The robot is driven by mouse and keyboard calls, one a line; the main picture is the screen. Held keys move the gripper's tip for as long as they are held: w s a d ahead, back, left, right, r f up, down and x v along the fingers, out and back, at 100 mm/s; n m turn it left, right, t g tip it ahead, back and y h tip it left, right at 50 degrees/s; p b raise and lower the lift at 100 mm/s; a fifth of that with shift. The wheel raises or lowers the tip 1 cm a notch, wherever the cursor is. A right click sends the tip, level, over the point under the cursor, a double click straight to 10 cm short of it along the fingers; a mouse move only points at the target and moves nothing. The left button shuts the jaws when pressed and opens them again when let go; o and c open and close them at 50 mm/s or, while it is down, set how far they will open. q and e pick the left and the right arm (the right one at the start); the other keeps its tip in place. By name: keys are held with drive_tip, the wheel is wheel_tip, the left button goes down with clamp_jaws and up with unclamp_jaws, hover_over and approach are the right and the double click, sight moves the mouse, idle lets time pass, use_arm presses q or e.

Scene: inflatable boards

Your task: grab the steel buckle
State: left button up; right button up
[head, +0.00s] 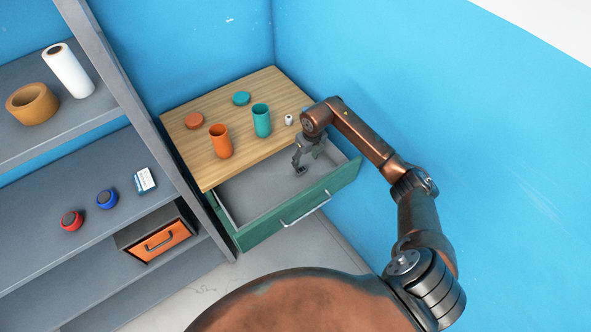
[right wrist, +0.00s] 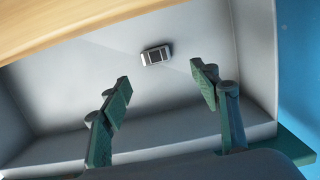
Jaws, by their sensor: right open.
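The steel buckle (right wrist: 156,55) is a small, silvery rectangular frame with dark openings. In the right wrist view it lies on the grey floor of the open drawer (head: 250,193), beyond my fingertips. My right gripper (head: 300,165) reaches down into the drawer from above. Its two green fingers (right wrist: 163,86) are spread apart with nothing between them, and the buckle appears ahead of the gap. In the head view I cannot clearly tell the buckle from the dark fingertips. My left gripper is not in view.
The wooden top (head: 240,88) overhangs the back of the drawer and holds an orange cup (head: 220,142), a teal cup (head: 261,121), two lids and a small white item. The green drawer front (head: 300,205) and blue wall bound the space. Grey shelves (head: 50,190) stand left.

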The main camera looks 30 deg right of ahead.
sight(301, 170)
drive_tip(key=shift+w+f, duration=0.25)
drive_tip(key=shift+f, duration=0.75)
drive_tip(key=f, duration=0.3)
drive_tip(key=w+a+f+b, duration=0.1)
drive_tip(key=f, duration=0.1)
drive_tip(key=shift+w+d+f, duration=0.15)
drive_tip(key=shift+f, duration=0.45)
drive_tip(key=shift+c, duration=0.4)
drive_tip(key=c, duration=1.1)
drive_tip(key=shift+r, duration=0.1)
